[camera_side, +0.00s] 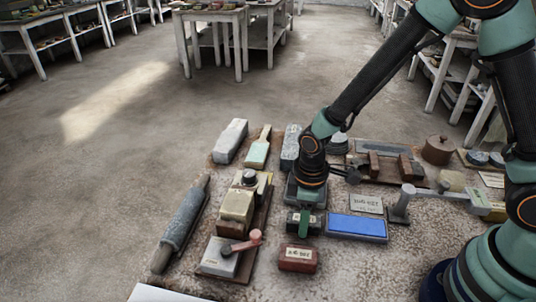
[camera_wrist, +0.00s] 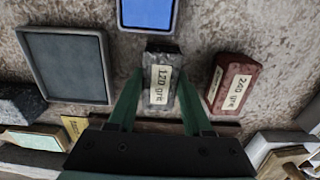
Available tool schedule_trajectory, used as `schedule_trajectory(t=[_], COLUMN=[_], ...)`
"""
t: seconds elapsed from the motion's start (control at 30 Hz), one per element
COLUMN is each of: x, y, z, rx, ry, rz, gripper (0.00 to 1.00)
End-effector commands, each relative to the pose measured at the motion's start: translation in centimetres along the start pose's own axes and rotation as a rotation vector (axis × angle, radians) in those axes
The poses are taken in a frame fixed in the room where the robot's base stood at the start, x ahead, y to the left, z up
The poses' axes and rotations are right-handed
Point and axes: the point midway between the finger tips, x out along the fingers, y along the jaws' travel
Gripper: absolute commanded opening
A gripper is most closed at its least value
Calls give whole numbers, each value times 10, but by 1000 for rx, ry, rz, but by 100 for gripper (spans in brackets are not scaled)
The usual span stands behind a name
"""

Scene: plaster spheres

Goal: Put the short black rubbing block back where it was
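The short black rubbing block (camera_side: 293,221) carries a pale label and stands among the stones in the side view. In the wrist view the block (camera_wrist: 161,94) shows its label reading 120 grit. My gripper (camera_side: 304,222) points down at it, and one green finger covers part of the block in the side view. In the wrist view my gripper (camera_wrist: 160,82) has one finger on each side of the block. The fingers lie close to its sides, and I cannot tell whether they press on it. Whether its underside touches the table is hidden.
A red block (camera_side: 298,257) marked 240 grit, also in the wrist view (camera_wrist: 234,82), is close by. A blue-topped stone (camera_side: 356,226) lies to the right. A grey framed plate (camera_wrist: 67,65) sits left in the wrist view. A wooden-based clamp (camera_side: 232,225) stands left.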

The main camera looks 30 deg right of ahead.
Motion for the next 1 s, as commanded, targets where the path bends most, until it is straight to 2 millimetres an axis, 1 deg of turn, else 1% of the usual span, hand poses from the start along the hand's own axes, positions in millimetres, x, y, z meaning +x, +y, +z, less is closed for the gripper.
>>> schedule_trajectory(t=[0.03, 0.07, 0.37, 0.47, 0.53, 0.67, 1.0], x=[0, 0, 0, -4, -9, -28, -93], y=[0, 0, 0, 0, 0, 1, 0], z=[0, 0, 0, 0, 0, -1, -1], rx=[0, 0, 0, 0, 0, 0, 0], ry=[0, 0, 0, 0, 1, 5, 5], rz=[0, 0, 0, 0, 1, 2, 2], gripper=[69, 79, 79, 79, 79, 79, 79])
